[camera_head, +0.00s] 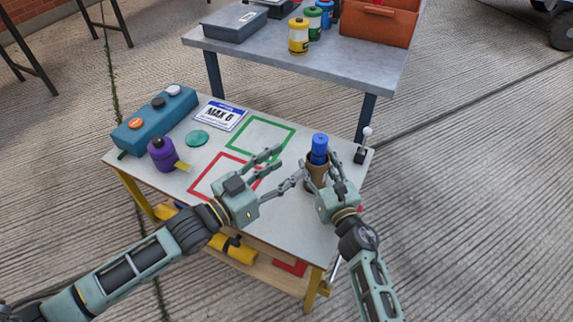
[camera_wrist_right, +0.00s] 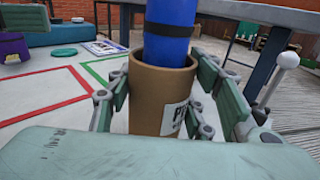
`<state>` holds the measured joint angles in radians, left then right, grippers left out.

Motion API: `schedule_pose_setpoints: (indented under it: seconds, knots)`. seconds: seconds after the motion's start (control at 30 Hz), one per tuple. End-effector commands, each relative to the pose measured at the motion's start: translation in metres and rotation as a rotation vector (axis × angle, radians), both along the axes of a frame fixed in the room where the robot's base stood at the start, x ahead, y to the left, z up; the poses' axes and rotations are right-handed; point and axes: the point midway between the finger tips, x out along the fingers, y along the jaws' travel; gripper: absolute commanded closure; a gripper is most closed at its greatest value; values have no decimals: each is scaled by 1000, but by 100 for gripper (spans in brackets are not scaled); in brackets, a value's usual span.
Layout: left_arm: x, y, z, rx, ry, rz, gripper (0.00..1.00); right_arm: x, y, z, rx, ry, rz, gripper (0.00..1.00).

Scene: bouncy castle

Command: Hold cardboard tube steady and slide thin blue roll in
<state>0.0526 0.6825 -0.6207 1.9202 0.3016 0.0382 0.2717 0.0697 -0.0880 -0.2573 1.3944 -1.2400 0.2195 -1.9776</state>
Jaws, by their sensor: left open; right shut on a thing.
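The brown cardboard tube (camera_head: 318,172) stands upright on the white table's right side. In the right wrist view the tube (camera_wrist_right: 160,98) sits between my fingers, with a white label partly hidden by a finger. The blue roll (camera_head: 319,148) stands in the tube's open top with its upper part sticking out; the roll (camera_wrist_right: 170,30) has a dark band above the rim. How deep it reaches is hidden. My right gripper (camera_head: 325,181) is shut on the tube. My left gripper (camera_head: 289,164) is open and empty, just left of the tube, its lower finger close to it.
The table (camera_head: 298,212) has a green square outline (camera_head: 262,138) and a red one (camera_head: 215,171). A white-knobbed lever (camera_head: 365,140) is close right of the tube. A grey bench stands behind.

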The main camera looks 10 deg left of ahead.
Motion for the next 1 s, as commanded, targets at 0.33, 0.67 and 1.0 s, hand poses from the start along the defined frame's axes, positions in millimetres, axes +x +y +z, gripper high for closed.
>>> schedule_pose_setpoints:
  seconds: [0.33, 0.67, 1.0]
  knots:
    - [0, 0, 0, 0, 0, 0, 52, 0, 0, 0, 0, 0, 0, 32]
    - [0, 0, 0, 0, 0, 0, 52, -1, 0, 0, 0, 0, 0, 30]
    - [0, 0, 0, 0, 0, 0, 52, -45, -23, -2, -2, 4, 0, 30]
